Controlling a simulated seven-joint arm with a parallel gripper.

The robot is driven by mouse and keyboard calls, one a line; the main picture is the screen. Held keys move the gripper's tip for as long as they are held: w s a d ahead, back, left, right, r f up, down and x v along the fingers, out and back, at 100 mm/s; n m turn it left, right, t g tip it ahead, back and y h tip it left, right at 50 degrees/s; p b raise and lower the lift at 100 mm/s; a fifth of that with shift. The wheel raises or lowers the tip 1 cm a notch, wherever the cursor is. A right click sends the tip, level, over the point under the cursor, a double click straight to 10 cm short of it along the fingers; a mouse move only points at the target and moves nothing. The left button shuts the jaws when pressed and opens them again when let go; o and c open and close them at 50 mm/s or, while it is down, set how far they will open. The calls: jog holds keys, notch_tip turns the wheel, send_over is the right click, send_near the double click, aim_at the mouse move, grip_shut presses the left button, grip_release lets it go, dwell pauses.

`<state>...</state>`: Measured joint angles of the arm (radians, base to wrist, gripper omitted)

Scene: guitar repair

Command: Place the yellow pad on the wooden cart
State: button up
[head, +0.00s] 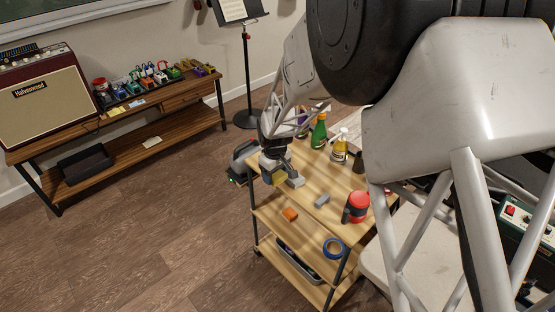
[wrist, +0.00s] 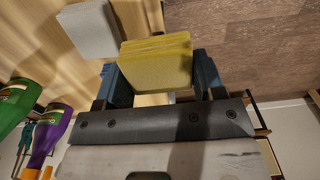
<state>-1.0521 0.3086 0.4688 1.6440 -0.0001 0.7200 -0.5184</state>
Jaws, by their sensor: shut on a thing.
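The yellow pad (wrist: 157,66) is a thick, ridged block between the two fingers of my gripper (wrist: 158,82) in the wrist view. My gripper is shut on it. In the head view my gripper (head: 275,174) is at the back left edge of the wooden cart (head: 323,181), with part of the yellow pad (head: 281,179) showing. The wrist view shows the cart's top (wrist: 40,55) on the left and floor on the right, with the pad across the edge line. I cannot tell whether the pad touches the top.
A light grey block (wrist: 93,30) lies close beside the pad.

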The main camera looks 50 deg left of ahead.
jog(key=w+a, duration=0.2)
jog(key=a, duration=0.2)
jog(key=w+a+f, duration=0.1)
jog(key=w+a, duration=0.1)
jog(key=a, duration=0.2)
jog(key=w+a, duration=0.3)
jog(key=a, duration=0.1)
jog(key=shift+w+f, duration=0.1)
jog(key=shift+f, duration=0.05)
jog(key=shift+f, duration=1.75)
jog(key=shift+f, duration=0.1)
jog(key=o, duration=1)
jog(key=shift+c, duration=0.2)
notch_tip(320, 180, up, 12)
